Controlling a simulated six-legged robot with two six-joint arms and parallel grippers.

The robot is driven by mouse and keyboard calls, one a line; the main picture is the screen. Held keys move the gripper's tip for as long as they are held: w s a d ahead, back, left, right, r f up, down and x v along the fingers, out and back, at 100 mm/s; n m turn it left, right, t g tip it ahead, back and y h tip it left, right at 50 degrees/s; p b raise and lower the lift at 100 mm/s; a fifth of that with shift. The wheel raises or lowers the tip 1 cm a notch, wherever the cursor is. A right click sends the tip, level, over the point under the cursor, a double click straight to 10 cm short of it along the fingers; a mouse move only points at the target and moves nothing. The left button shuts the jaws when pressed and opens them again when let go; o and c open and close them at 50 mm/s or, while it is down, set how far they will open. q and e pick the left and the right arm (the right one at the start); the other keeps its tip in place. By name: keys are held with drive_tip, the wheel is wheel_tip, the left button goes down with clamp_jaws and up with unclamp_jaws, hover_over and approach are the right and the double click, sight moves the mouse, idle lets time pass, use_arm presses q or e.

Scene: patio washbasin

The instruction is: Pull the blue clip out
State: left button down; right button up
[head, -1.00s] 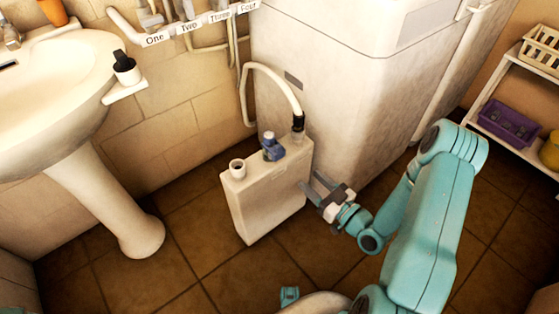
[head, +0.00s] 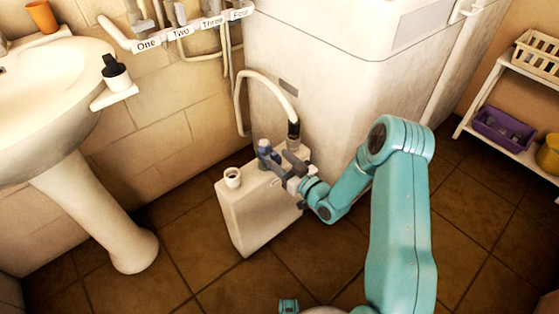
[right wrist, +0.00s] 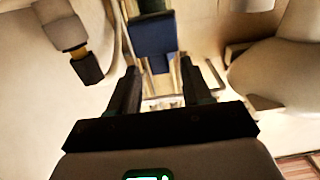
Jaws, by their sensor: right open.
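The blue clip (head: 264,147) stands on top of an upright cream canister (head: 250,215) on the floor, beside the hose end. In the right wrist view the blue clip (right wrist: 153,42) is straight ahead, at or just beyond the fingertips. My right gripper (head: 280,160) is over the canister's top, coming from the right. Its fingers (right wrist: 158,70) are open, one on each side of the clip's line, and I see no grip on it. The gripper partly hides the clip's lower part in the head view.
A pale hose (head: 268,78) with a black end (head: 293,129) rises close behind my right gripper. A white open neck (head: 232,177) is on the canister's left. A white cabinet (head: 330,90) stands behind, a washbasin (head: 50,100) at left.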

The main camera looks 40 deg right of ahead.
drive_tip(key=shift+w, duration=0.5)
clamp_jaws()
drive_tip(key=s, duration=0.4)
drive_tip(key=shift+d+b, duration=0.15)
drive_tip(key=shift+b, duration=0.15)
drive_tip(key=shift+f, duration=0.1)
drive_tip(key=shift+c, duration=0.9)
unclamp_jaws()
drive_tip(key=shift+s, duration=0.1)
drive_tip(key=shift+o, duration=0.9)
